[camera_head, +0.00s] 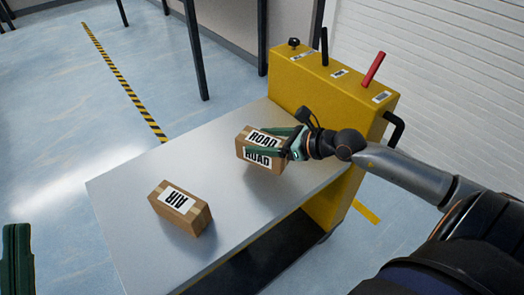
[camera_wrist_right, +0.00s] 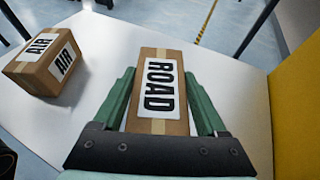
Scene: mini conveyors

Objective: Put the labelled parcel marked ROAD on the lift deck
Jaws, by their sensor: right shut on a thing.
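The cardboard parcel marked ROAD (camera_head: 264,141) is over the metal lift deck (camera_head: 140,185), near the yellow end. My right gripper (camera_wrist_right: 158,78) is shut on this parcel, with one green finger along each side. The ROAD label faces up in the right wrist view. I cannot tell whether the parcel touches the deck or is held just above it. A second parcel, marked AIR (camera_head: 188,214), lies on the deck to the left and nearer. A green part of my left gripper (camera_head: 17,262) shows at the lower left edge; its jaws cannot be judged.
The yellow lift body (camera_head: 335,90) rises behind the deck, with a black lever (camera_head: 324,46), a red lever (camera_head: 374,68) and a black knob on top. The far left part of the deck is bare. A striped floor line (camera_head: 125,80) runs beyond the deck.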

